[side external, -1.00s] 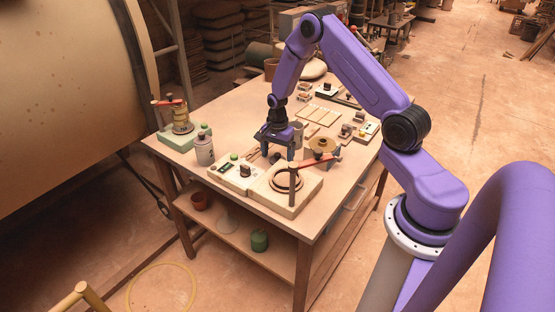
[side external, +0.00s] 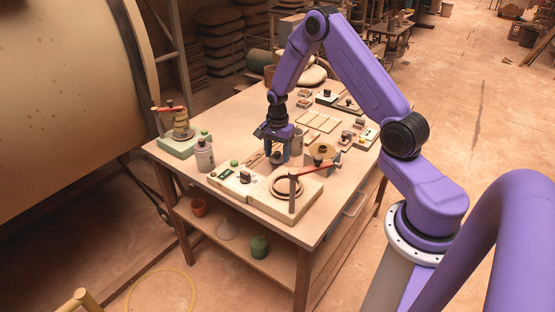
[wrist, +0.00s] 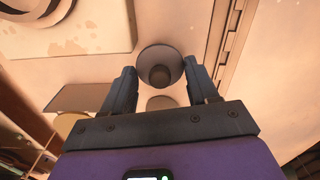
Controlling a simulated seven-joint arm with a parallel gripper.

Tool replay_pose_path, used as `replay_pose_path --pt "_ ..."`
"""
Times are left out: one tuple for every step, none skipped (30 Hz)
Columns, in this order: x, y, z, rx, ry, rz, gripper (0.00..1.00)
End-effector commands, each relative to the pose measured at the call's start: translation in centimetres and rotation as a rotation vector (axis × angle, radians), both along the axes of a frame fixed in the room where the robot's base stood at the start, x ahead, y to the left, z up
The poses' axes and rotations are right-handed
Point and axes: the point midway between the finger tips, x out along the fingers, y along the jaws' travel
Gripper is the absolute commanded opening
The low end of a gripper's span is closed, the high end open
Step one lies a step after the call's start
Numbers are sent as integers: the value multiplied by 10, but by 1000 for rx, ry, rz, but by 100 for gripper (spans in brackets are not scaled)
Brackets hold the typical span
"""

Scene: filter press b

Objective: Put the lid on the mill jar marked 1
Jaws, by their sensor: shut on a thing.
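My gripper (side external: 277,157) points down over the middle of the table. Its fingers are shut on a small dark round piece with a knob, which looks like a lid (side external: 277,156). In the wrist view the lid (wrist: 148,58) sits between the fingertips (wrist: 160,72) as a grey disc with a darker round middle. A grey jar (side external: 297,141) stands just behind and right of the gripper, partly hidden by it. I cannot read a number on either jar.
A pale block with a ring (side external: 287,187) and a red-handled post (side external: 318,167) stands in front. A switch panel (side external: 237,178) lies beside it. A green-based stand (side external: 181,143) is at the left corner. Pale boards (side external: 318,121) lie behind. The table's back left is clear.

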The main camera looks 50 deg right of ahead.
Motion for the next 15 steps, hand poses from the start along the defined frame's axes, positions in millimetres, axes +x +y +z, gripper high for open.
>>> replay_pose_path --pt "1 0 11 -1 -4 0 30" --pt "1 0 17 -1 -5 0 30" --pt "1 0 24 -1 -5 -1 30" --pt "1 0 29 -1 -5 -1 30" --pt "1 0 34 -1 -5 0 30" --pt "1 0 40 -1 -3 0 30" --pt "1 0 44 -1 -4 0 30" --pt "1 0 48 -1 -3 0 30" --pt "1 0 53 -1 -3 -1 30" --pt "1 -1 56 -1 -3 -1 30" --pt "0 -1 59 -1 -2 -1 30" --pt "1 -3 63 -1 -2 -1 30" --pt "1 -6 66 -1 -3 -1 30" --pt "2 -10 70 -1 -3 -3 30" --pt "3 -18 75 -1 -5 -5 30"
